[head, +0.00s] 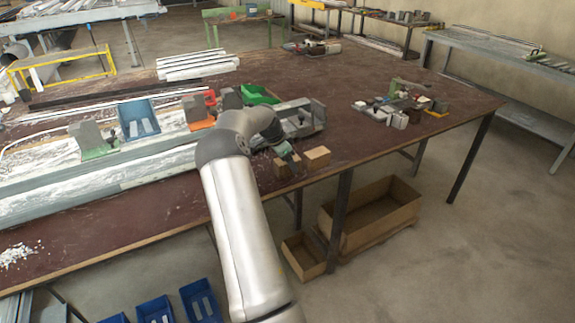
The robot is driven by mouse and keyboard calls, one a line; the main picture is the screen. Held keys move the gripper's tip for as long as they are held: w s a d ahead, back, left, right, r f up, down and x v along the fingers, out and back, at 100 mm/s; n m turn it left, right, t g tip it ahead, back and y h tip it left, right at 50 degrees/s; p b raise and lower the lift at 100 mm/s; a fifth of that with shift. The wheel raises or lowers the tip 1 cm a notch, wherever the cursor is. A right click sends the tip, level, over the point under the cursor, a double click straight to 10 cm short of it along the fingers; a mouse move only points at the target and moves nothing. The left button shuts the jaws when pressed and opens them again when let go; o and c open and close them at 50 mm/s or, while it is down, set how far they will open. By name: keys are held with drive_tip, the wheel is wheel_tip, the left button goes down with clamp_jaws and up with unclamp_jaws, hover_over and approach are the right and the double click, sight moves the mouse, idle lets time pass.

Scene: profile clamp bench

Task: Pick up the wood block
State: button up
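Two small tan wood blocks sit near the front edge of the brown bench in the head view. One wood block (317,157) stands clear, just right of my gripper. The other wood block (281,171) is directly below my gripper (291,161) and partly covered by it. My gripper points down at this second block. The fingers are small and dark here, so I cannot tell whether they touch the block or are open or shut.
The bench (385,145) is bare to the right of the blocks. A grey clamp rail (305,118) lies behind my gripper. A green bin (259,95) and a blue bin (138,118) stand farther left. Wooden boxes (370,215) are on the floor below.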

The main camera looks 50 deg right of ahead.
drive_tip(key=shift+f+b, duration=0.25)
drive_tip(key=shift+b, duration=0.05)
idle(0.5)
drive_tip(key=c, duration=1.2)
